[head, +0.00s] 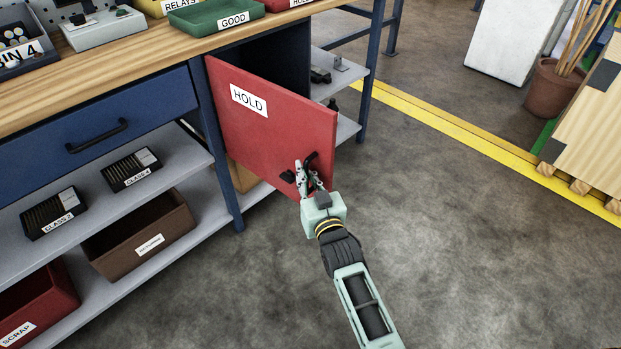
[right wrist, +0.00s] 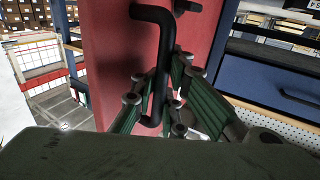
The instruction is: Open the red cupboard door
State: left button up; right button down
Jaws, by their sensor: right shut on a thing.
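The red cupboard door (head: 270,115) with a "HOLD" label stands partly open, swung out from the workbench, with its left edge at the bench leg. The dark blue cupboard inside (head: 275,62) shows above and behind it. My right gripper (head: 308,175) is shut on the black door handle (head: 312,158) near the door's free edge. In the right wrist view, the handle (right wrist: 158,60) stands between my right gripper's green-padded fingers (right wrist: 155,105), in front of the red door (right wrist: 112,55). My left gripper is not in view.
A blue drawer (head: 105,130) and shelves with bins are left of the door. Open grey floor (head: 430,230) lies to the right and in front, crossed by a yellow line (head: 450,125). A plant pot (head: 553,90) and wooden crate (head: 590,130) stand far right.

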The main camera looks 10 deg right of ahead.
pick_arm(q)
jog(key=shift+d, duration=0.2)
pick_arm(e)
jog(key=shift+s+d+f, duration=0.1)
jog(key=shift+d+f, duration=0.25)
jog(key=shift+f, duration=0.05)
jog(key=c, duration=2.3)
grip_release()
jog(key=o, duration=0.5)
jog(key=shift+s+d+r, duration=0.1)
jog(key=shift+r, duration=0.2)
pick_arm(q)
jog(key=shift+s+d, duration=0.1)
pick_arm(e)
jog(key=shift+a, duration=0.2)
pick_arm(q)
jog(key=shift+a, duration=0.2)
pick_arm(e)
jog(key=s, duration=0.4)
jog(key=s+d, duration=0.1)
jog(key=s, duration=0.3)
jog(key=s+d, duration=0.1)
jog(key=s, duration=0.2)
jog(key=shift+s, duration=0.4)
